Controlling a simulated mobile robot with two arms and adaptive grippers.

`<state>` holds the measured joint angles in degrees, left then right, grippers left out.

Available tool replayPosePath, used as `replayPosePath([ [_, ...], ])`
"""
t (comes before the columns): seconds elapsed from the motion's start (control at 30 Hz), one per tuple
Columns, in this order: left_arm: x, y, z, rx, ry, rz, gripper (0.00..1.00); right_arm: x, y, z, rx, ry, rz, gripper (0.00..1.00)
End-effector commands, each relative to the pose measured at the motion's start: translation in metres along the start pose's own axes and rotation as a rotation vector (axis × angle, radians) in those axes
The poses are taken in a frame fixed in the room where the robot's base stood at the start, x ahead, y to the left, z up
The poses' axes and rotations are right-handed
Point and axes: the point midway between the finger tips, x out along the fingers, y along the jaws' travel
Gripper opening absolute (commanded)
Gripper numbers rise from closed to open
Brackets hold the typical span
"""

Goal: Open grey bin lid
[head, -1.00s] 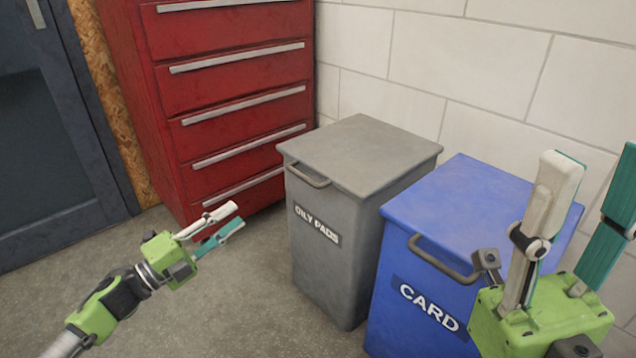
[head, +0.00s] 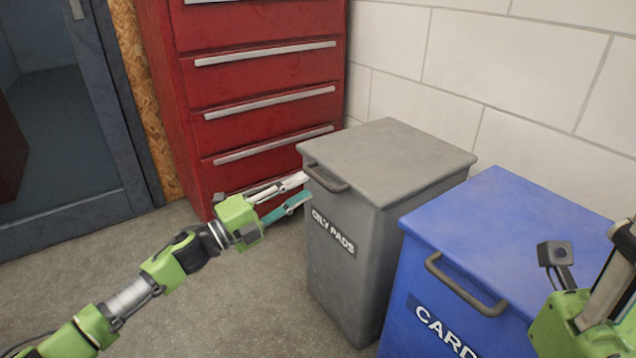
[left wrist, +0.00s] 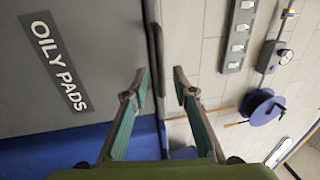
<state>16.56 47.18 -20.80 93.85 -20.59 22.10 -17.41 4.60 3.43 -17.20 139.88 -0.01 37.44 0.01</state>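The grey bin (head: 350,265) labelled OILY PADS stands against the wall, its flat grey lid (head: 390,158) shut. A grey bar handle (head: 326,179) is on the lid's front edge. My left gripper (head: 300,190) is open and close to the left end of this handle. In the left wrist view, the handle (left wrist: 155,55) lies ahead between the open fingers (left wrist: 160,88), seemingly beyond their tips; contact cannot be told. The label also shows there at left (left wrist: 57,62). My right gripper is at the right edge of the head view, with its fingertips cut off.
A blue bin (head: 505,255) labelled CARD, with its own handle, stands close to the right of the grey bin. A red drawer cabinet (head: 262,85) stands behind at left. The floor in front of the grey bin is free.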

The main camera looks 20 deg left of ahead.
Motion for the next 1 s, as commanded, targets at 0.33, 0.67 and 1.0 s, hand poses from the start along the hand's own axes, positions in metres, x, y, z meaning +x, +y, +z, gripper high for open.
replayPosePath([
  [0.33,0.045,0.001,0.000,0.001,0.000,-0.001,0.25,0.003,-0.003,-0.003,-0.005,0.027,-0.016,0.40],
  [0.67,0.057,0.000,0.000,0.001,0.000,0.000,0.25,0.009,-0.002,-0.007,-0.005,0.049,-0.012,0.40],
  [1.0,0.057,0.000,0.000,0.000,0.000,0.000,0.00,0.009,-0.002,-0.007,-0.006,0.050,-0.012,0.40],
])
